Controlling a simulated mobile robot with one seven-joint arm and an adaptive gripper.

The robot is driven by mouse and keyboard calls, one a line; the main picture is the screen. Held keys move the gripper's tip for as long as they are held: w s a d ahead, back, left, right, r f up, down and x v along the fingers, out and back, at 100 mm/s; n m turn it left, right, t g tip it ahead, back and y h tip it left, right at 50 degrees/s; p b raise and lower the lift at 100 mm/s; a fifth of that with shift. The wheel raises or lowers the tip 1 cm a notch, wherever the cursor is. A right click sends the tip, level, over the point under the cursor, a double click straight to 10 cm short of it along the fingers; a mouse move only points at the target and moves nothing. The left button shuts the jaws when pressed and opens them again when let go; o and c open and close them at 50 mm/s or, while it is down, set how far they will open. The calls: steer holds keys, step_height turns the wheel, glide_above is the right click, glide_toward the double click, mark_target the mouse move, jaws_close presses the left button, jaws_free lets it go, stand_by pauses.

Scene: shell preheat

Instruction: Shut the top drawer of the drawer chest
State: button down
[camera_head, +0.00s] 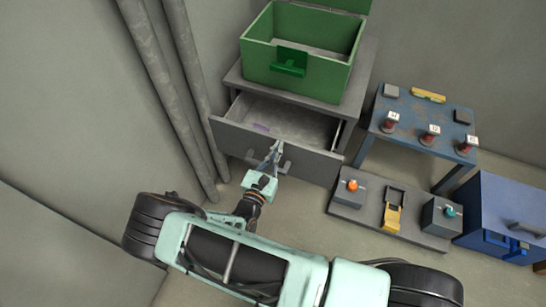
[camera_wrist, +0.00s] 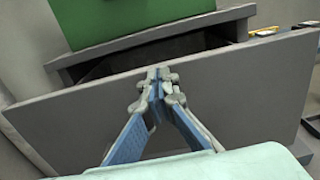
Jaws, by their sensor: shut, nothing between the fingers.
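The grey drawer chest (camera_head: 366,72) stands against the wall. Its top drawer (camera_head: 229,132) is pulled open, with its inside visible from above and a small purple item (camera_head: 262,128) in it. My gripper (camera_head: 276,146) is shut and empty at the middle of the drawer's front panel, near its handle (camera_head: 285,167). The part of the handle behind my gripper is hidden.
An open green box (camera_head: 340,76) stands on the chest. Grey pipes (camera_head: 170,80) run along the left. A blue table (camera_head: 410,112) with several small items, a grey control panel (camera_head: 375,214) and a blue cabinet (camera_head: 500,205) are at right.

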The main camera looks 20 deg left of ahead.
steer(key=w+d+b, duration=0.1)
steer(key=w, duration=1.5)
steer(key=shift+w+d, duration=0.15)
steer(key=shift+w, duration=0.25)
steer(key=shift+r, duration=0.15)
